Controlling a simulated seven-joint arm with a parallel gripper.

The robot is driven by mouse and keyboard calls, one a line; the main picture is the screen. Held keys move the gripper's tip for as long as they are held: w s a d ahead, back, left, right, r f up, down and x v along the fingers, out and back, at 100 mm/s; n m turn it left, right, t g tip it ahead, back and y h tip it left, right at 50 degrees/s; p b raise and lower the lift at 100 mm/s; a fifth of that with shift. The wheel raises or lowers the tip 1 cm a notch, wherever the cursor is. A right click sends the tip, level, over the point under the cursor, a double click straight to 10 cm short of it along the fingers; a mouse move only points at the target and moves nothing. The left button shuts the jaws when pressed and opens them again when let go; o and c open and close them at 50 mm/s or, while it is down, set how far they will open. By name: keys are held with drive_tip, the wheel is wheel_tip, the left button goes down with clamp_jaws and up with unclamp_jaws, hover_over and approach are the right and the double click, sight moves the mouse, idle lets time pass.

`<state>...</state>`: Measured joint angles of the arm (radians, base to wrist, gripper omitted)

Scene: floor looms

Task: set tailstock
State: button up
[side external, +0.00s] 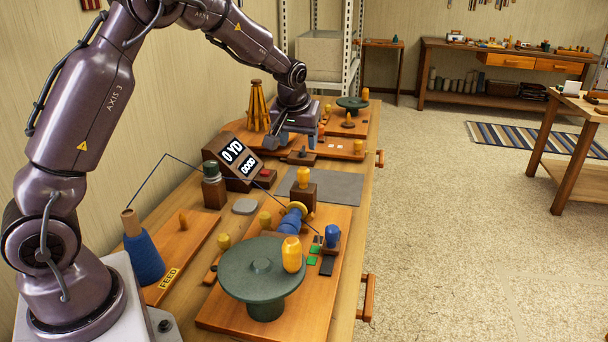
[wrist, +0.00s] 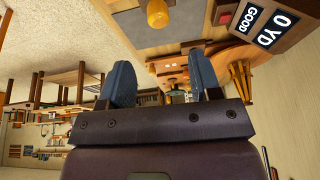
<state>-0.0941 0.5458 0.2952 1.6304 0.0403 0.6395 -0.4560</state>
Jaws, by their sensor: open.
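A dark wooden block with an upright orange knob (side external: 303,190) stands at the far end of the blue spool (side external: 293,219) on the near wooden board; it looks like the tailstock, but I cannot be sure. An orange knob also shows at the top of the wrist view (wrist: 157,14). A green handwheel (side external: 262,268) with an orange handle (side external: 292,254) stands at the board's near end. My gripper (side external: 297,142) is beyond the block, above the far part of the bench. In the wrist view its blue fingers (wrist: 161,82) are apart with nothing between them.
A counter box (side external: 241,160) reading "0 YD" and "GOOD" stands at left. A blue thread cone (side external: 143,258) feeds thread past a jar post (side external: 213,185). A grey mat (side external: 335,187) lies clear. A second board with a green wheel (side external: 353,103) is behind my gripper.

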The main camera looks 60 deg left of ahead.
sight(303, 169)
drive_tip(key=x, duration=1.3)
drive_tip(key=shift+w+r, duration=0.1)
drive_tip(key=shift+w, duration=0.05)
